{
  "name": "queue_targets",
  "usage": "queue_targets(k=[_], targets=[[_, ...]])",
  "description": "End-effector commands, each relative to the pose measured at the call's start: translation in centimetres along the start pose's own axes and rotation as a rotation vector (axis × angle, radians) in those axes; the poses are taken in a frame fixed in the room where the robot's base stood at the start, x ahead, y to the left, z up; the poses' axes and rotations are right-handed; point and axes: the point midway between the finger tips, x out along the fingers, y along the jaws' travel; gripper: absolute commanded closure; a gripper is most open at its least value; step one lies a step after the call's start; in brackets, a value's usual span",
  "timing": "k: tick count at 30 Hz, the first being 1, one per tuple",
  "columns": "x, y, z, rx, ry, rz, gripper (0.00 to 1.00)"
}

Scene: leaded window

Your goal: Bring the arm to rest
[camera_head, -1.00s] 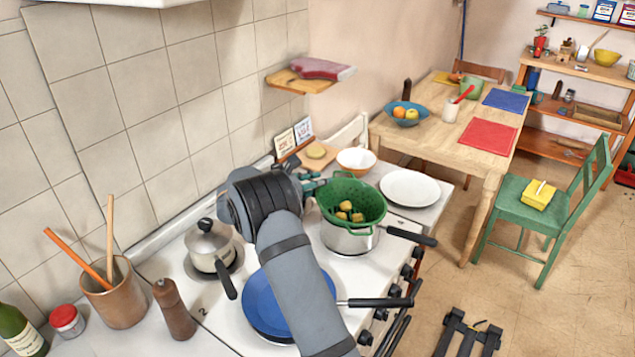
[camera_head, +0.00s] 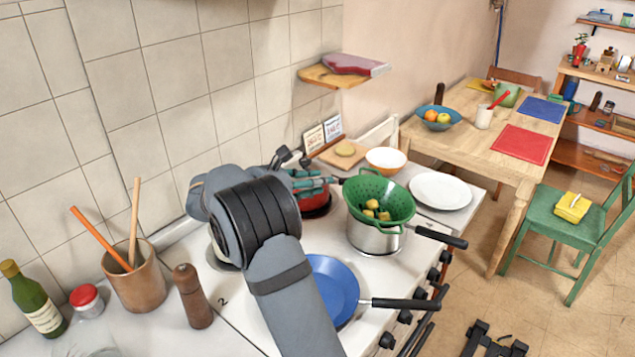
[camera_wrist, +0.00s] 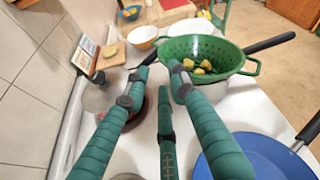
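My gripper (camera_head: 322,182) is over the back of the stove, left of the green colander (camera_head: 381,200). In the wrist view its teal fingers (camera_wrist: 163,78) stand apart with nothing between them, so it is open and empty. The colander, with several yellow pieces in it, sits on a steel pot (camera_head: 372,238); it also shows in the wrist view (camera_wrist: 215,50). A red pot (camera_head: 318,200) shows partly beneath the fingers. My arm hides much of the stove's left side.
A blue pan (camera_head: 335,285) is on the front burner beside my forearm. A pepper mill (camera_head: 193,296), utensil crock (camera_head: 138,286) and bottle (camera_head: 38,300) stand left. A white bowl (camera_head: 386,160) and plate (camera_head: 441,190) are beyond the stove. A wall shelf (camera_head: 340,75) juts above.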

Motion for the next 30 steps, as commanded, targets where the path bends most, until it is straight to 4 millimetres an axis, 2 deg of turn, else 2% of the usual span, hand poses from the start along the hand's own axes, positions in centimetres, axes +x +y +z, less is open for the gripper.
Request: queue_targets(k=[5, 8, 20, 24, 29, 30], targets=[[0.5, -0.1, 0.1, 0.0, 0.001, -0.001, 0.75], [1.7, -0.1, 0.1, -0.001, 0.002, -0.002, 0.75], [9.7, -0.2, 0.3, 0.0, 0.002, -0.002, 0.75], [12.2, 0.1, -0.3, 0.0, 0.002, 0.0, 0.75], [12.7, 0.8, -1.4, 0.002, 0.0, 0.001, 0.75], [12.4, 0.4, -0.7, 0.001, 0.0, 0.0, 0.75]])
